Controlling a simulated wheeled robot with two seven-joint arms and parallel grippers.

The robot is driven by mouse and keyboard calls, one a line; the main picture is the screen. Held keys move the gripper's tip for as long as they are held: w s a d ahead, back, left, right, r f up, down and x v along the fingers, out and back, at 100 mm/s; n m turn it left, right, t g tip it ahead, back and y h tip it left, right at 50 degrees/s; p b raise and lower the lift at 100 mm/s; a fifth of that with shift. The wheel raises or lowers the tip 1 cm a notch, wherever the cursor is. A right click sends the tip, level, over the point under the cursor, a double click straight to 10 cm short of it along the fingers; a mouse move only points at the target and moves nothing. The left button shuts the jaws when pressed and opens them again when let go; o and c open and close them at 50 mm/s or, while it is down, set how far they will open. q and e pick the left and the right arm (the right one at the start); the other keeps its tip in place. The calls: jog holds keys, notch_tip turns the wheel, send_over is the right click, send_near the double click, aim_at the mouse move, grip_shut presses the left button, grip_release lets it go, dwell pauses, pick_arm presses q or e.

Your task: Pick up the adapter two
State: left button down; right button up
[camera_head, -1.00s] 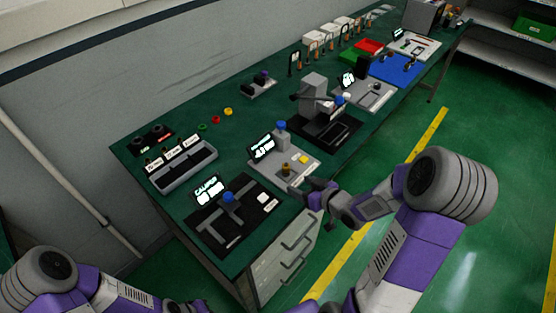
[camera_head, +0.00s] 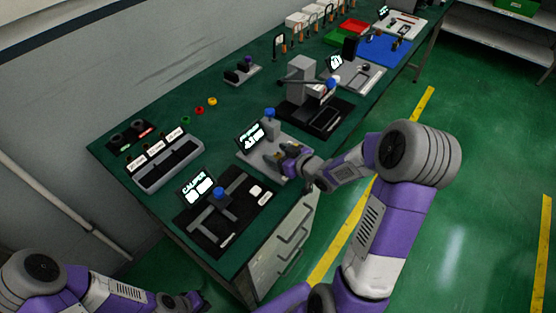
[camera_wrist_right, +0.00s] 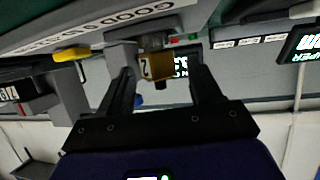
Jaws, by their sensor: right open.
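Adapter two is a small brass-coloured block (camera_wrist_right: 157,66) marked "2" in the right wrist view. It sits at the grey measuring station (camera_head: 250,152), which has a lit display and a blue knob. My right gripper (camera_wrist_right: 162,75) is open, with one dark finger on each side of the adapter; I cannot tell whether they touch it. In the head view my right gripper (camera_head: 285,155) is over the front of that station and hides the adapter. My left gripper (camera_head: 182,302) is low at the bottom edge, away from the table, and its jaws are unclear.
The caliper station (camera_head: 220,210) stands at the near end of the green table (camera_head: 182,118), with a grey sorting tray (camera_head: 168,165) behind it. A press-like station (camera_head: 303,85) stands further along. A yellow button (camera_wrist_right: 70,54) shows beside the gripper in the wrist view.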

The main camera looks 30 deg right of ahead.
grip_shut()
